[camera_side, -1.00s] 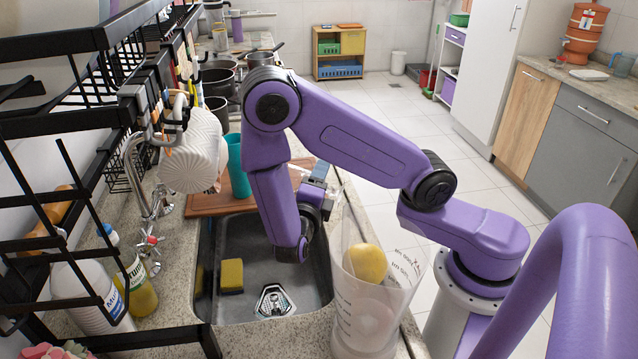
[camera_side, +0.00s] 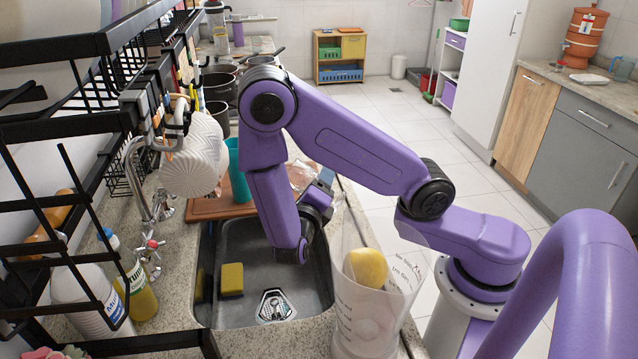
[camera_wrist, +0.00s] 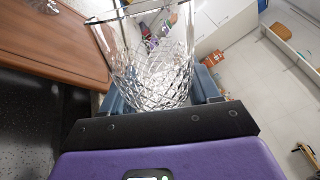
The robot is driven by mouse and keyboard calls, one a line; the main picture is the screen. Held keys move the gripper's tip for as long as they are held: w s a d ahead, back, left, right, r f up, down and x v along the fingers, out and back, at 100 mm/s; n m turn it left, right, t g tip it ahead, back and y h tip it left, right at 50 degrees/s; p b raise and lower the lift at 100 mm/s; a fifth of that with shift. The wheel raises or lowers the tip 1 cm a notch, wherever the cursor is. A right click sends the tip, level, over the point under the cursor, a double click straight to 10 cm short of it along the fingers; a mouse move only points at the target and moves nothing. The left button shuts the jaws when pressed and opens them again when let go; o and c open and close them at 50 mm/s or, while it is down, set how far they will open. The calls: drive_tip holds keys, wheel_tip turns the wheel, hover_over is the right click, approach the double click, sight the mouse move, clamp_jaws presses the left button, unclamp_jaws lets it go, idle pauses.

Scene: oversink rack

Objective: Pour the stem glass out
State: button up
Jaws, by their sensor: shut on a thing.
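The stem glass (camera_wrist: 152,75) is clear with a cut diamond pattern. It fills the upper middle of the wrist view, between the blue fingers of my gripper (camera_wrist: 157,92), which is shut on it. In the side view the glass (camera_side: 301,173) shows small and faint at the edge of the cutting board, by my gripper (camera_side: 320,188). It looks tilted there, but its exact angle and contents cannot be told. Its stem and foot are hidden. The dark sink basin (camera_side: 247,255) lies below and in front of my gripper.
A brown cutting board (camera_side: 208,208) with a teal cup (camera_side: 238,172) lies behind the basin. A yellow sponge (camera_side: 232,279) is in the basin. A clear measuring jug (camera_side: 364,325) with a yellow fruit stands at the front right. A black rack (camera_side: 60,130) overhangs the left.

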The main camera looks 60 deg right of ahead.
drive_tip(key=shift+s+d+r+m, duration=0.15)
drive_tip(key=shift+s+r+m, duration=0.2)
drive_tip(key=shift+m, duration=0.85)
drive_tip(key=m, duration=0.2)
drive_tip(key=shift+w+r+m, duration=0.1)
drive_tip(key=shift+w+m, duration=0.15)
drive_tip(key=shift+m, duration=0.15)
drive_tip(key=shift+w+a+m, duration=0.15)
drive_tip(key=shift+w+m, duration=0.1)
drive_tip(key=shift+m, duration=0.35)
drive_tip(key=shift+w+a+m, duration=0.15)
drive_tip(key=shift+w+m, duration=0.05)
drive_tip(key=shift+m, duration=0.4)
drive_tip(key=shift+s+d+r+m, duration=0.1)
drive_tip(key=shift+s+d+m, duration=0.05)
drive_tip(key=shift+s+m, duration=0.4)
drive_tip(key=shift+s+d+r+m, duration=0.2)
drive_tip(key=shift+s+m, duration=0.15)
drive_tip(key=shift+m, duration=0.45)
drive_tip(key=shift+s+d+r+m, duration=0.1)
drive_tip(key=shift+s+d+m, duration=0.05)
drive_tip(key=shift+s+m, duration=0.4)
drive_tip(key=shift+w, duration=0.2)
drive_tip(key=w+a+f+n+t+y, duration=0.2)
drive_tip(key=w+t, duration=0.3)
drive_tip(key=w, duration=0.3)
drive_tip(key=shift+a+f+n+y, duration=0.4)
drive_tip(key=shift+f+n+y, duration=0.1)
drive_tip(key=shift+f+n, duration=0.3)
